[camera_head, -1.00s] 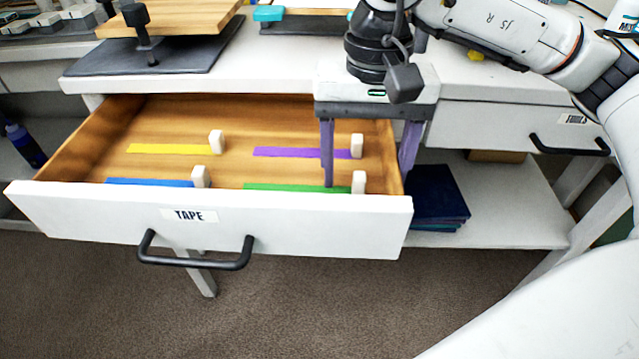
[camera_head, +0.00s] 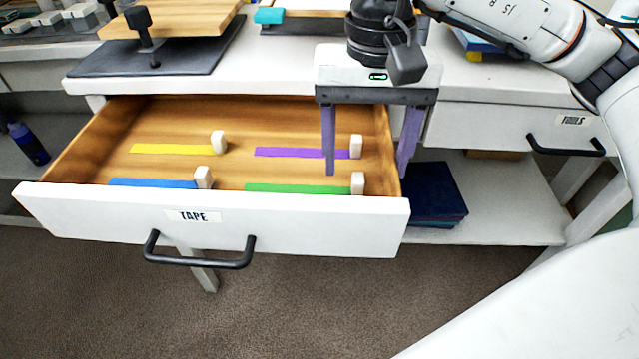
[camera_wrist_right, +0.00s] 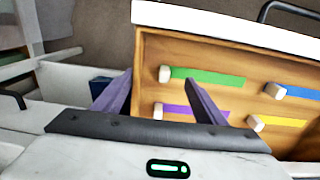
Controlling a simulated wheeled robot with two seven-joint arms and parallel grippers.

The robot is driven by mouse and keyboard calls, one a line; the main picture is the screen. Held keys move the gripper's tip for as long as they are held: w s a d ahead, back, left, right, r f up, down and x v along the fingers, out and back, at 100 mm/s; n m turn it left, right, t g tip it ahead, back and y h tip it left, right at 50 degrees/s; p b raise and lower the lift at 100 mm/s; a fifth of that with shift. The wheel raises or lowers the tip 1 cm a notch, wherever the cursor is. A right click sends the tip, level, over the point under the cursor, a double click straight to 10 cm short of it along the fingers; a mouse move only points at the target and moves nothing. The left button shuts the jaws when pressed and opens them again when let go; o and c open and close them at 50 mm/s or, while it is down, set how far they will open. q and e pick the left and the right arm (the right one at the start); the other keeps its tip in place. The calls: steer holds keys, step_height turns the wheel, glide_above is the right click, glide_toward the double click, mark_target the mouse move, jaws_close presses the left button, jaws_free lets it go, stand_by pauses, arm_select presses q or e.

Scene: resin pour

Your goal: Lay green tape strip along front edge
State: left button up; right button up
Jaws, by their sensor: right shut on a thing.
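The green tape strip (camera_head: 295,188) lies flat in the open drawer, just behind its front panel, with a white block (camera_head: 357,184) at its right end. Both also show in the right wrist view, the strip (camera_wrist_right: 208,77) and its block (camera_wrist_right: 164,73). My right gripper (camera_head: 367,170) hangs over the drawer's right side. Its two purple fingers are wide apart, one over the drawer, the other just outside its right wall. I see nothing gripped between them; the green strip's block is apart from both fingertips. My left gripper is out of view.
The drawer (camera_head: 110,213) also holds purple (camera_head: 300,153), yellow (camera_head: 165,149) and blue (camera_head: 150,183) strips with white blocks. The tabletop (camera_head: 275,70) above carries a wooden board on a dark mat (camera_head: 190,62). A dark blue stack (camera_head: 435,195) lies on the shelf at right.

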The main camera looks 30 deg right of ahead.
steer(key=shift+w+a+r, duration=0.25)
steer(key=shift+a+r, duration=0.1)
steer(key=shift+r, duration=0.3)
steer(key=shift+r+p, duration=0.3)
steer(key=shift+p, duration=0.1)
steer(key=o, duration=1)
steer(key=shift+a, duration=0.15)
steer(key=shift+f, duration=0.15)
steer(key=shift+s+d, duration=0.1)
steer(key=shift+d, duration=0.1)
